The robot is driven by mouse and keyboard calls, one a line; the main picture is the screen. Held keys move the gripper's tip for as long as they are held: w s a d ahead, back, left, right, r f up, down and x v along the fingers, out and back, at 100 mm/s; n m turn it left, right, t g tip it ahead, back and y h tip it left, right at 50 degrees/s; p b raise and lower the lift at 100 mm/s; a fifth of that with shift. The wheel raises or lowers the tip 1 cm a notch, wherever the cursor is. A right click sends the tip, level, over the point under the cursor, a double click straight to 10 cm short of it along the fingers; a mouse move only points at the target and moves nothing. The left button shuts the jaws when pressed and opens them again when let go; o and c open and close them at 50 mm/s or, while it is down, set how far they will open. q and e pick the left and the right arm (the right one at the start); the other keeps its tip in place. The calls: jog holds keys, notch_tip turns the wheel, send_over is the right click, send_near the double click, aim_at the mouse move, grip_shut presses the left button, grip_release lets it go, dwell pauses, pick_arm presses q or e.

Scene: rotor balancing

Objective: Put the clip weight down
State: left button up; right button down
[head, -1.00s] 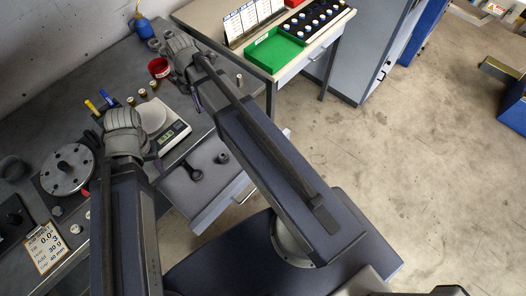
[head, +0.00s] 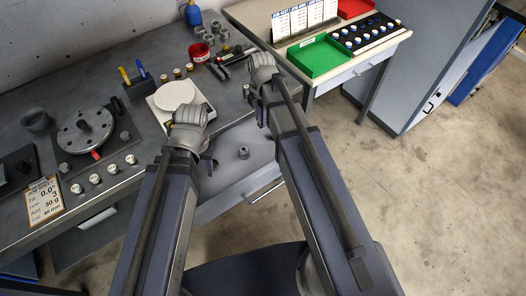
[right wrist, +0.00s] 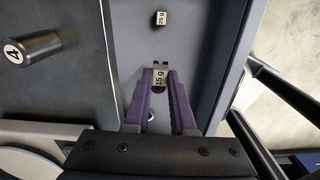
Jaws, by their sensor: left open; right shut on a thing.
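My right gripper (right wrist: 160,80) is shut on a small metal clip weight (right wrist: 158,76) marked 15 g, held between the purple fingertips. In the right wrist view it is seen over a grey-blue surface. A second small weight (right wrist: 160,18) marked 25 g lies beyond it. In the head view my right gripper (head: 262,117) is at the table's front edge, right of the scale, and the clip weight cannot be made out. My left gripper (head: 209,160) is open in front of the scale, over the open drawer (head: 262,182).
The white scale (head: 164,97) stands behind my left gripper. The rotor (head: 86,130) is at left, with several white-topped pieces and a clipboard (head: 45,200) near it. A dark nut (head: 243,152) lies in the drawer. A green tray (head: 314,56) is at the back right. A cylinder marked 4 (right wrist: 33,48) is nearby.

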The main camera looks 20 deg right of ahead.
pick_arm(q)
jog(key=shift+f+b, duration=0.45)
jog(key=shift+f, duration=0.45)
pick_arm(e)
jog(key=shift+f+n, duration=0.3)
jog(key=shift+f, duration=0.6)
pick_arm(q)
jog(key=shift+f, duration=0.1)
notch_tip(320, 180, down, 6)
jog(key=b, duration=0.6)
pick_arm(e)
notch_tip(320, 180, down, 6)
jog(key=shift+f, duration=0.15)
pick_arm(q)
jog(key=shift+f, duration=0.15)
notch_tip(320, 180, down, 4)
jog(key=b, duration=0.4)
jog(key=shift+r, duration=0.25)
pick_arm(e)
notch_tip(320, 180, down, 4)
jog(key=shift+r, duration=0.15)
pick_arm(q)
jog(key=shift+f, duration=0.2)
pick_arm(e)
jog(key=c, duration=0.8)
grip_release()
pick_arm(q)
jog(key=shift+r, duration=0.15)
pick_arm(e)
jog(key=shift+o, duration=0.2)
